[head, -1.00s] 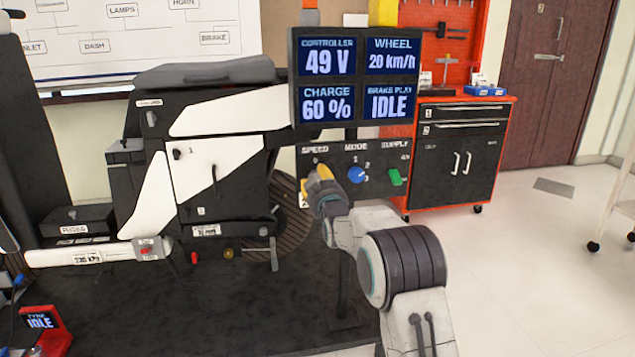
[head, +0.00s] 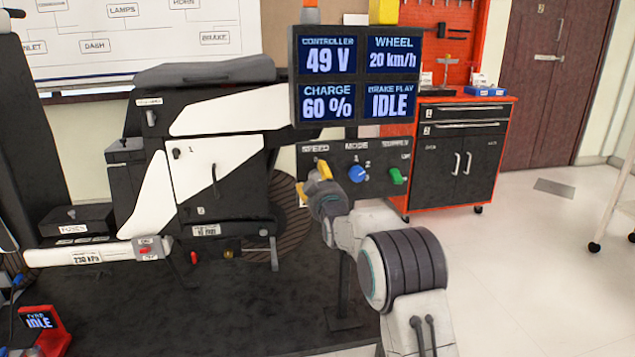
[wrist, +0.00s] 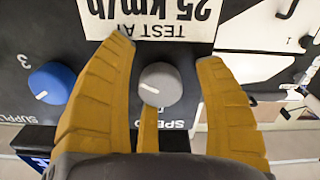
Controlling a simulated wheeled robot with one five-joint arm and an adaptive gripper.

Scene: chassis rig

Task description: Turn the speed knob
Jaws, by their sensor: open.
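The grey speed knob (wrist: 160,85) shows on the dark panel in the wrist view, beside the upside-down SPEED label. My gripper (wrist: 164,52) is open, its yellow fingers on both sides of the knob and a third finger below it in the picture. Gaps show between the knob and the two side fingers; I cannot tell whether the third touches it. The screen (head: 355,78) reads WHEEL 20 km/h.
The blue mode knob (head: 357,174) is just right of my gripper, and the green supply switch (head: 397,177) is further right. A card (wrist: 150,18) reading TEST AT 25 km/h is by the knob.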

